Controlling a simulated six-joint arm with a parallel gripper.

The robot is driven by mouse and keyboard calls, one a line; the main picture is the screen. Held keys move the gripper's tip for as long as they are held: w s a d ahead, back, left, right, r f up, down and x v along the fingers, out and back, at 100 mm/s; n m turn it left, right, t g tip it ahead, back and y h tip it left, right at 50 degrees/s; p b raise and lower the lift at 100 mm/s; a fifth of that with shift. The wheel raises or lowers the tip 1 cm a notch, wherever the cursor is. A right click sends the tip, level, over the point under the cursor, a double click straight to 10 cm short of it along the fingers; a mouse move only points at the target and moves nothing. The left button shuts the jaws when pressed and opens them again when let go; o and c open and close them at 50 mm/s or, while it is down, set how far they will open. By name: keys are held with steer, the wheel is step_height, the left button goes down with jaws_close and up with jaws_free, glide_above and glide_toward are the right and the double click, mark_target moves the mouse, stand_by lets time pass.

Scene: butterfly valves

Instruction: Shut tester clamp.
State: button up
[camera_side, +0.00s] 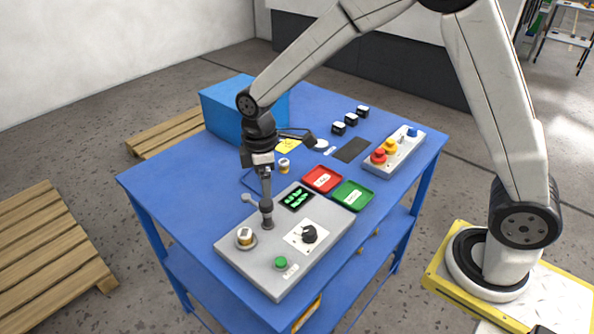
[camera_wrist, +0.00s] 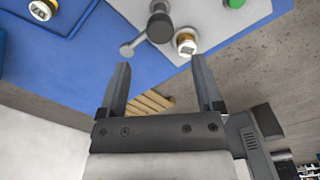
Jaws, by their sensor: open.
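The grey tester (camera_side: 318,232) lies on the near part of the blue table. Its clamp (camera_side: 267,218) is a dark upright post with a thin lever (camera_side: 249,198) ending in a ball, pointing left. In the wrist view the clamp post (camera_wrist: 160,27) shows above the fingers, its lever (camera_wrist: 128,50) angled down left. A white-and-brass valve (camera_side: 245,237) sits in the tester beside the clamp; it also shows in the wrist view (camera_wrist: 186,43). My gripper (camera_side: 266,195) points down just above the clamp; in the wrist view (camera_wrist: 160,68) its fingers are apart and empty. Contact cannot be told.
A blue bin (camera_side: 222,110) and a button box (camera_side: 394,152) stand farther back.

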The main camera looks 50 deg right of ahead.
mark_target(266, 202)
steer(key=shift+f, duration=3.35)
jaws_close()
